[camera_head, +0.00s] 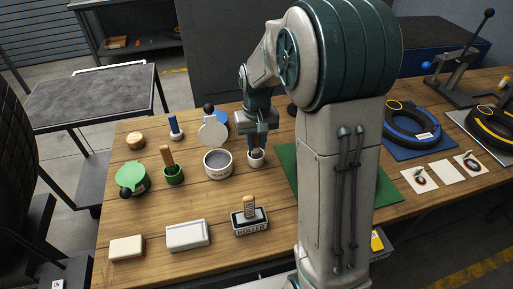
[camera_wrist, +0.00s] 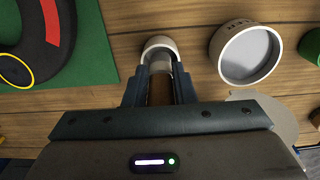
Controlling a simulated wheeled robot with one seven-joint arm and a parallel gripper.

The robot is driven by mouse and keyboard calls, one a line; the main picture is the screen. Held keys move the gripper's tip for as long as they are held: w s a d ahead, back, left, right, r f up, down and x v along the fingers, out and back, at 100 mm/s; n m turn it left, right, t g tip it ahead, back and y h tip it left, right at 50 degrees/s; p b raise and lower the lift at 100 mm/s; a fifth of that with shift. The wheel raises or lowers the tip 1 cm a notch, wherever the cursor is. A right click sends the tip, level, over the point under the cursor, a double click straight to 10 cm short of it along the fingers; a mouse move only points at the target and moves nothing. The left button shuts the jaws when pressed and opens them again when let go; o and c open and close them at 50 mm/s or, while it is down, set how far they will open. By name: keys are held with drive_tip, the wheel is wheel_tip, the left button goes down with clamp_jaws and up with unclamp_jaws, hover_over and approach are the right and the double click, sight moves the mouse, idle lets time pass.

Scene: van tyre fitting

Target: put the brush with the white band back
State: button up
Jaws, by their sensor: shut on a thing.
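My gripper (camera_head: 257,148) is shut on the brown handle of a brush, which shows between the fingers in the wrist view (camera_wrist: 160,88). The brush is upright at a small white cup (camera_head: 256,160), with its lower part at the cup's mouth. The cup also shows just beyond the fingertips in the wrist view (camera_wrist: 158,42). A green cup (camera_head: 174,175) farther left holds another wooden-handled tool.
A white round tub (camera_head: 217,165) stands open left of the white cup, with a pale disc (camera_head: 213,133) behind it. A green mat (camera_head: 287,165) lies to the right. A roller tray (camera_head: 251,222) and a white box (camera_head: 188,236) lie in front. Bare wood separates them.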

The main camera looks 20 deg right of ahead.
drive_tip(key=shift+f, duration=0.45)
drive_tip(key=shift+f, duration=0.15)
drive_tip(key=o, duration=1)
wheel_tip(320, 180, up, 12)
drive_tip(key=s+f+t, duration=0.1)
drive_tip(key=s, duration=0.5)
drive_tip(key=s+f+t, duration=0.1)
drive_tip(key=s, duration=0.6)
drive_tip(key=s+t, duration=0.1)
drive_tip(key=s, duration=0.6)
drive_tip(key=shift+s+f, duration=0.1)
drive_tip(key=shift+f, duration=0.3)
